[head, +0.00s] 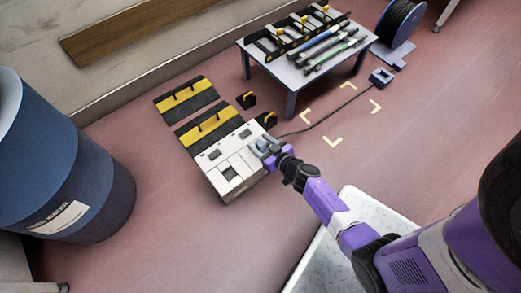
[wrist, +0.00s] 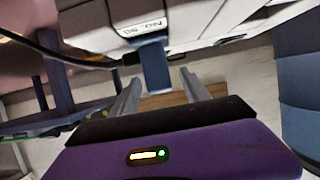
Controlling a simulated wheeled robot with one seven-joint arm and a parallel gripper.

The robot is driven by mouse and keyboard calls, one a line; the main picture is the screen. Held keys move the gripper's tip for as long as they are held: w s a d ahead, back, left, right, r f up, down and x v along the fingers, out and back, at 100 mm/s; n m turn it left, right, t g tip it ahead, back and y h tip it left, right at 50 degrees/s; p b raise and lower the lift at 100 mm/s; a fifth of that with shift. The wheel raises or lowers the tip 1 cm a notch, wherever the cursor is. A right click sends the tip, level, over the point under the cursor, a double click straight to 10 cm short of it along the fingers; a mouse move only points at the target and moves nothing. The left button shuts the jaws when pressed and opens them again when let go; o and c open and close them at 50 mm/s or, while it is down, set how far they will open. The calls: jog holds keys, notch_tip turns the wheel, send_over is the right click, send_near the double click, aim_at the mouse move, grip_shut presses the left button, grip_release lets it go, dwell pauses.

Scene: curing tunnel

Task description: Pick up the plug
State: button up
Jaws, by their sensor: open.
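The plug (head: 259,142) is a blue-grey piece at the right edge of a white panelled unit (head: 222,172) on the floor, with a dark cable leading to it. In the wrist view a blue upright part (wrist: 155,66), seemingly the plug's grip, hangs below a pale face labelled "No. 90". My gripper (head: 271,150) is at the plug in the head view. In the wrist view my gripper (wrist: 160,90) is open, with the blue part between its two grey fingers and gaps on both sides. My gripper partly hides the plug in the head view.
The cable (head: 325,122) runs across the floor to a blue square piece (head: 381,76). A table (head: 285,76) with tools stands behind. A blue barrel (head: 65,170) stands left. Black-yellow plates (head: 184,97) lie behind the unit.

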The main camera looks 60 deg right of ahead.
grip_shut()
jog(key=shift+r, duration=0.25)
